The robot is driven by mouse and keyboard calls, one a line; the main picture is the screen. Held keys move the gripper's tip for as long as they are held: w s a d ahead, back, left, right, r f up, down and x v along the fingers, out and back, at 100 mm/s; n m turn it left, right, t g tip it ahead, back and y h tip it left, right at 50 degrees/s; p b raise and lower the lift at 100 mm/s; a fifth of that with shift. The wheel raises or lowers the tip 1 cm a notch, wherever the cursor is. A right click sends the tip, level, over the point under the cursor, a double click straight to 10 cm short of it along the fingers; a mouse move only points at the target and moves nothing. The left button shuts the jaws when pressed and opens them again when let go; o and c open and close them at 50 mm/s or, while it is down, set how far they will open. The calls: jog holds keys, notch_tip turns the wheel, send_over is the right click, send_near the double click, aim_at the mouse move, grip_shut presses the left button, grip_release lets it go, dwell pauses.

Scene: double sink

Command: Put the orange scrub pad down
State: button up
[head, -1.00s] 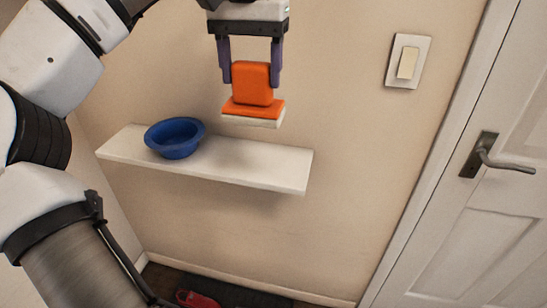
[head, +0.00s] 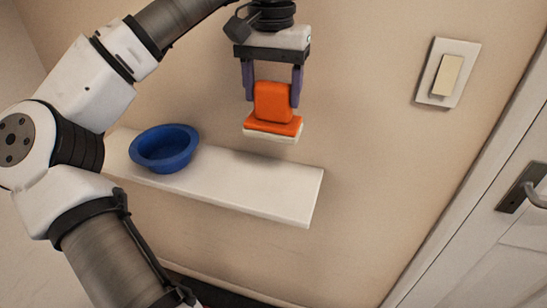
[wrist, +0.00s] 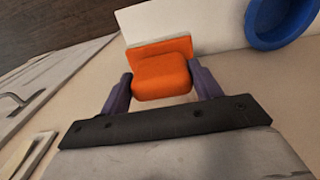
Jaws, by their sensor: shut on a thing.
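The orange scrub pad (head: 273,103) has an orange block handle, an orange base and a pale underside. My gripper (head: 272,92) is shut on its handle, one finger on each side. The pad hangs upright, pale side down, above the right part of the white wall shelf (head: 290,193), with a gap seeming to show beneath it. In the wrist view the scrub pad (wrist: 162,76) sits between the two purple-grey fingers, with the shelf (wrist: 170,20) beyond it. The pad's far side is hidden.
A blue bowl (head: 165,150) stands on the left part of the shelf. The shelf's right part is bare and ends in a free edge. A light switch (head: 447,73) is on the wall at right, and a door handle (head: 525,188) is at the right edge.

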notch_tip(320, 180, down, 14)
jog(key=shift+r+p, duration=0.1)
jog(key=shift+p, duration=0.65)
jog(key=o, duration=1)
jog(key=shift+c, duration=0.2)
notch_tip(320, 180, up, 12)
jog(key=shift+r+b, duration=0.1)
jog(key=shift+b, duration=0.6)
